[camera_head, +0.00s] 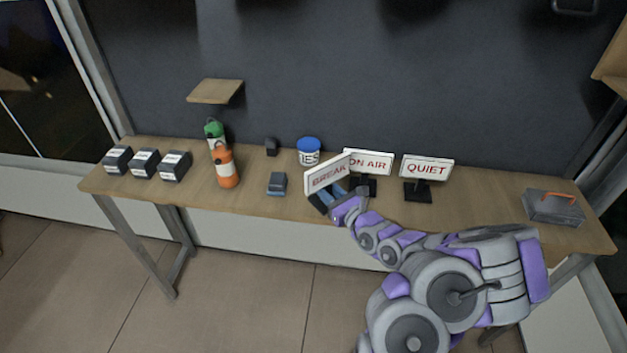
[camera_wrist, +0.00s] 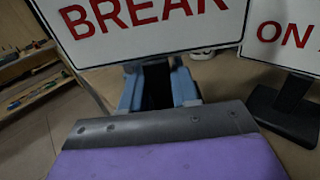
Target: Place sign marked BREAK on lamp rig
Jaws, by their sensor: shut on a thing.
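The white sign marked BREAK (camera_head: 328,176) has red letters and is tilted, at the middle of the wooden table. It fills the top of the wrist view (camera_wrist: 150,22). My gripper (camera_head: 328,199) is shut on the sign's dark stand, just below the panel. In the wrist view the blue-grey fingers (camera_wrist: 158,90) sit on both sides of the black stand. I cannot tell whether the stand's base touches the table. I cannot make out a lamp rig for certain in either view.
The ON AIR sign (camera_head: 370,163) stands close behind on the right, and the QUIET sign (camera_head: 427,168) beyond it. A blue-lidded tub (camera_head: 308,151), orange bottle (camera_head: 226,167) and several dark boxes (camera_head: 145,163) stand left. A grey case (camera_head: 552,207) is far right. A small shelf (camera_head: 215,91) is on the wall.

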